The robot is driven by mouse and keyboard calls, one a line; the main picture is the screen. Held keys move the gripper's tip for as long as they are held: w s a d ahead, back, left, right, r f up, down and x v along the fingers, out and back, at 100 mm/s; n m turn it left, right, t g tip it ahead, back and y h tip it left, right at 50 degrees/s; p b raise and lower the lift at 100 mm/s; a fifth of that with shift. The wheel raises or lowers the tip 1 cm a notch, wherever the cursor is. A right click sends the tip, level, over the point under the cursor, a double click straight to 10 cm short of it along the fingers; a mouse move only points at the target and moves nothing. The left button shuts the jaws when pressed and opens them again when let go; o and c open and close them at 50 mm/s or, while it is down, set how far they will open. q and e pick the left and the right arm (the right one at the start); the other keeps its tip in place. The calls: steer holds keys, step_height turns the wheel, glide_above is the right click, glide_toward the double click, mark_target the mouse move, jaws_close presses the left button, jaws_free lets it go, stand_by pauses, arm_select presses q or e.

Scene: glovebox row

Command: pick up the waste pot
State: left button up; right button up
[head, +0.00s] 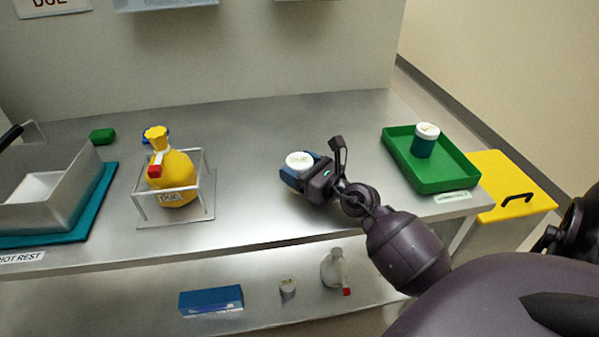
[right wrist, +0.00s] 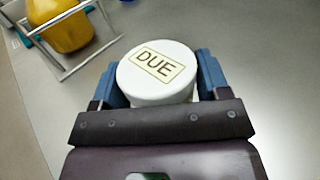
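A pot with a white lid marked DUE (head: 299,160) is on the steel bench, near its middle. In the right wrist view the round lid (right wrist: 158,72) sits between the two blue fingers. My right gripper (head: 303,175) has one finger on each side of this pot, close against it. I cannot tell whether the fingers press on it. The lower part of the pot is mostly hidden by the gripper. A second pot (head: 424,141), blue with a white lid, stands in the green tray (head: 460,178) at the right. My left gripper is not in view.
A yellow bag (head: 178,172) stands in a wire frame (head: 206,206) left of the gripper. A metal box (head: 60,205) rests on a teal mat at the far left. A lower shelf (head: 250,310) holds a blue box, a small pot and a bottle. The bench behind the pot is clear.

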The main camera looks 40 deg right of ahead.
steer(key=c, duration=0.5)
steer(key=shift+c, duration=0.2)
